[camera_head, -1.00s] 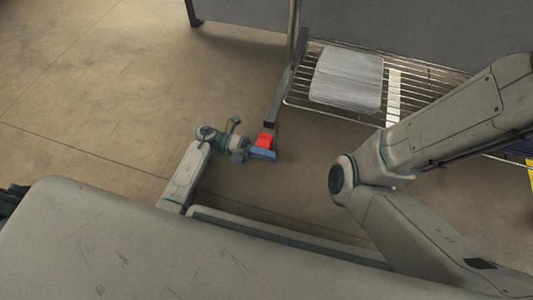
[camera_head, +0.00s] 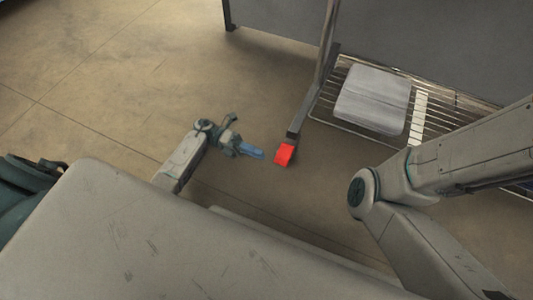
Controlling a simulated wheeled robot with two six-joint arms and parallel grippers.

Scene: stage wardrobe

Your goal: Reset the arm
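My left gripper (camera_head: 251,151) is low over the floor, left of the middle. Its blue fingers point right, toward a small red block-like part (camera_head: 285,154) at the near end of a rack's foot. A short gap shows between the fingertips and the red part in the picture. The fingers look close together, but they are too small to tell whether they are open or shut. My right arm (camera_head: 450,155) comes in from the right, bent at its elbow. Its gripper is outside the picture.
The metal rack's upright and foot (camera_head: 312,95) stand right of my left gripper. A wire shelf (camera_head: 345,124) holds a grey folded-looking item (camera_head: 373,99) and a white strip (camera_head: 417,117). A grey panel (camera_head: 420,45) stands behind. Bare floor (camera_head: 100,75) lies open at left.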

